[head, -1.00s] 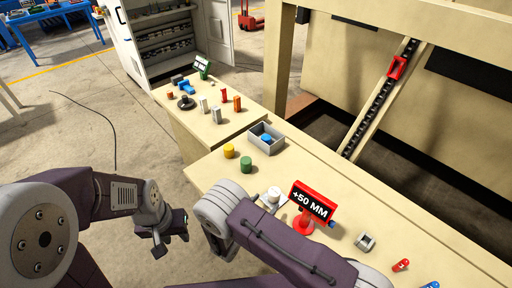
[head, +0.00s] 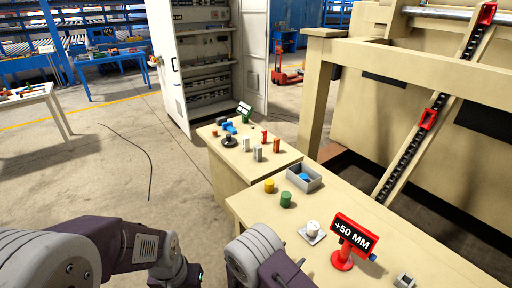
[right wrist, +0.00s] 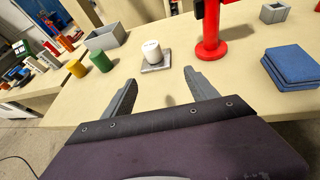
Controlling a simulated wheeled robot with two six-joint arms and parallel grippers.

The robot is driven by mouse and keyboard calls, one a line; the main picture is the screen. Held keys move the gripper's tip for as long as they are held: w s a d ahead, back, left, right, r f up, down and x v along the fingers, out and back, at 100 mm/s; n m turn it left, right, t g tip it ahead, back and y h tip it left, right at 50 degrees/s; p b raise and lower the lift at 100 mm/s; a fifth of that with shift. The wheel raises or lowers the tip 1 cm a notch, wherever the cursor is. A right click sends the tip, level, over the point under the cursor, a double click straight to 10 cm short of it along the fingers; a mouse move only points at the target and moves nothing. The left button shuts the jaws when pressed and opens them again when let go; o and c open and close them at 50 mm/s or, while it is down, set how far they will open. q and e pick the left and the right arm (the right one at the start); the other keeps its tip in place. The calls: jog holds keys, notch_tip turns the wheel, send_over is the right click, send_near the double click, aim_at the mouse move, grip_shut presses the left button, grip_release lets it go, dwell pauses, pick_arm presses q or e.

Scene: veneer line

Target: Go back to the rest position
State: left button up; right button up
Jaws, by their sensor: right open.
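In the right wrist view my right gripper (right wrist: 160,88) is open, with its two fingers apart and nothing between them. Its fingers point over the table toward a white cylinder (right wrist: 152,50) on a grey square plate (right wrist: 156,66), apart from it. In the head view the right arm's grey joint and dark link show at the bottom middle; its fingers cannot be made out there. My left gripper (head: 190,275) is at the bottom edge of the head view, left of the table, partly cut off. Its jaws cannot be read.
The beige table (head: 262,212) carries a red "+50 MM" sign (head: 352,238), a grey bin (head: 304,178), yellow (head: 269,186) and green (head: 286,199) cylinders, and a blue pad stack (right wrist: 292,68). Small parts crowd the farther table.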

jog(key=w+d+r+m+g+h+b, duration=0.2)
jog(key=d+r+m+g, duration=0.1)
jog(key=d+r+m, duration=0.5)
jog(key=s+d+r+m+g+b, duration=0.1)
jog(key=s+d+r+m+g, duration=0.15)
jog(key=s+d+g, duration=0.35)
jog(key=s+d+f+m+g+y+b, duration=0.2)
jog(key=s+d+m+y, duration=0.2)
jog(key=s+m, duration=0.4)
jog(key=s+a+f+m+t+y, duration=0.1)
jog(key=s+a+m+y, duration=0.1)
jog(key=a+m+y, duration=0.1)
jog(key=s+a+f+m+t+y, duration=0.1)
jog(key=s+a+m+y, duration=0.2)
jog(key=a, duration=0.5)
jog(key=shift+a+m+y, duration=0.25)
jog(key=shift+m+y, duration=0.45)
jog(key=shift+m, duration=0.45)
